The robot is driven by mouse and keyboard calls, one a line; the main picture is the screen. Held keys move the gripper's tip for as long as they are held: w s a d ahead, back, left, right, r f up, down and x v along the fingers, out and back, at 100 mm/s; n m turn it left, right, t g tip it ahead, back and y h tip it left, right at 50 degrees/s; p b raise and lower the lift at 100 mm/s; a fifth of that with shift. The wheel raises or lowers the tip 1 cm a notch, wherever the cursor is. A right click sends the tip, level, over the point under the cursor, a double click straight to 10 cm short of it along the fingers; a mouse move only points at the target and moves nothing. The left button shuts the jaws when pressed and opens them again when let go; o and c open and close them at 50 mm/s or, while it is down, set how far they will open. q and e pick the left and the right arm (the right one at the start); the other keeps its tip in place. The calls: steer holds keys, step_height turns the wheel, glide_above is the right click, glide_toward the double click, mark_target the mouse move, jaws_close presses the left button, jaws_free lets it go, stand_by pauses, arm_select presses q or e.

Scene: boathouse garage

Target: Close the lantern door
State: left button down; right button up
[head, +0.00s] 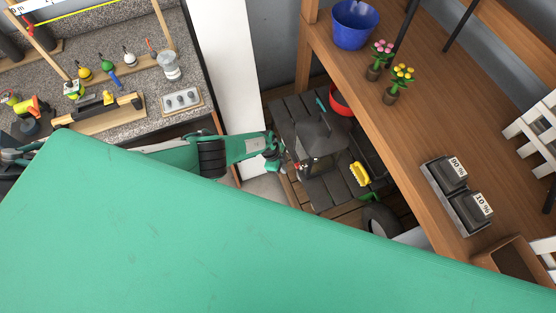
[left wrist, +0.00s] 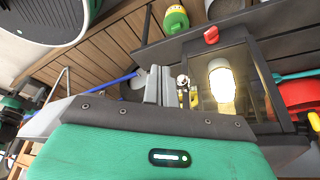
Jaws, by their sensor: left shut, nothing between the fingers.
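The lantern (head: 318,137) is dark grey with a peaked roof and stands on a dark slatted surface in the middle of the head view. In the left wrist view its dark-framed body (left wrist: 262,85) is close, with a glowing bulb (left wrist: 222,82) inside. A red knob (left wrist: 211,35) sits on the frame's edge. I cannot tell how far the lantern door stands open. My left gripper (head: 283,160) is just left of the lantern; its fingers (left wrist: 159,75) are shut and empty, beside the frame. I cannot tell whether they touch it. My right gripper is out of view.
A wooden shelf (head: 420,120) with flower pots and weights rises on the right. A workbench (head: 120,125) stands at left.

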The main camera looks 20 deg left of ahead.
arm_select(q)
step_height(320, 180, up, 6)
steer(key=s+a+p, duration=0.1)
steer(key=p, duration=0.2)
steer(key=shift+s+a, duration=0.3)
steer(key=shift+s, duration=0.05)
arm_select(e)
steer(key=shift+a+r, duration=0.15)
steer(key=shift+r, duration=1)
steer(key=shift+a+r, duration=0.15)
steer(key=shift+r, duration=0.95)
